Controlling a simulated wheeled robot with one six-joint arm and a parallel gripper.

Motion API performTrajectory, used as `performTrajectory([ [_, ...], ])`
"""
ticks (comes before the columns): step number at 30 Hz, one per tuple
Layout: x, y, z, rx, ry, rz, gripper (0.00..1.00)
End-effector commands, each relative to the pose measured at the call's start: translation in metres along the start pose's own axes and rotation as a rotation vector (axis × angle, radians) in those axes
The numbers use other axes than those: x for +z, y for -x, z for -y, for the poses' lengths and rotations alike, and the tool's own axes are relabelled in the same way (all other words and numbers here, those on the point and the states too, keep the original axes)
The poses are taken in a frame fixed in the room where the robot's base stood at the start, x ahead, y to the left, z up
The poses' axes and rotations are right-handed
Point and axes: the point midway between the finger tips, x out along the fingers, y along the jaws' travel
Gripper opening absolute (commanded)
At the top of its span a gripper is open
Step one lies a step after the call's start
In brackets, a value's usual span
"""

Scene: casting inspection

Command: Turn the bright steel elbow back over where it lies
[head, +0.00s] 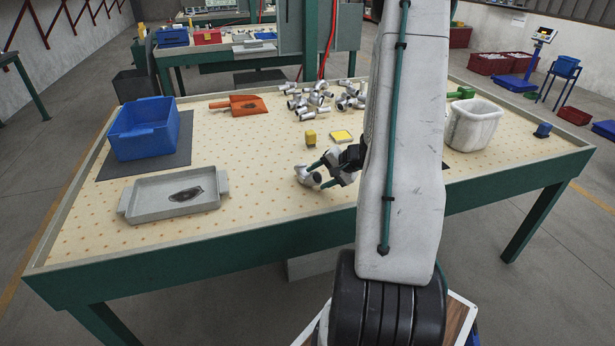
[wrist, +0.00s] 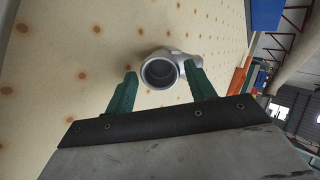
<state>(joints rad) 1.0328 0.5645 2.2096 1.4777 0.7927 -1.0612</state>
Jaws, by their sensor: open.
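The bright steel elbow (head: 307,175) lies on the spotted table top near the middle of the front half. In the wrist view the elbow (wrist: 161,71) shows one round open end facing my camera, with the other arm of it reaching to the right. My gripper (head: 322,170) is at the elbow, just right of it in the head view. In the wrist view my gripper (wrist: 160,84) is open, with one green finger on each side of the elbow's open end. I cannot tell whether either finger touches it.
A grey tray (head: 150,206) with a dark piece in it and a blue bin (head: 118,148) stand left. Several loose fittings (head: 318,98) lie at the back, with an orange scoop (head: 240,105), yellow block (head: 310,138) and yellow pad (head: 341,136). A white bin (head: 474,125) stands right.

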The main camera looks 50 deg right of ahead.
Motion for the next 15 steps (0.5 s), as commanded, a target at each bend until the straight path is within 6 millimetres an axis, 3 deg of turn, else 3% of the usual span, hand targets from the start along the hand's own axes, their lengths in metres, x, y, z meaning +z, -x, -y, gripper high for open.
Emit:
performTrajectory([
  [8, 0.0000, -0.0041, 0.0004, 0.000, 0.001, -0.001, 0.55],
  [13, -0.0001, -0.0038, 0.0002, 0.000, 0.000, -0.001, 0.10],
  [15, -0.0004, -0.0035, 0.0007, -0.001, 0.001, -0.001, 0.00],
])
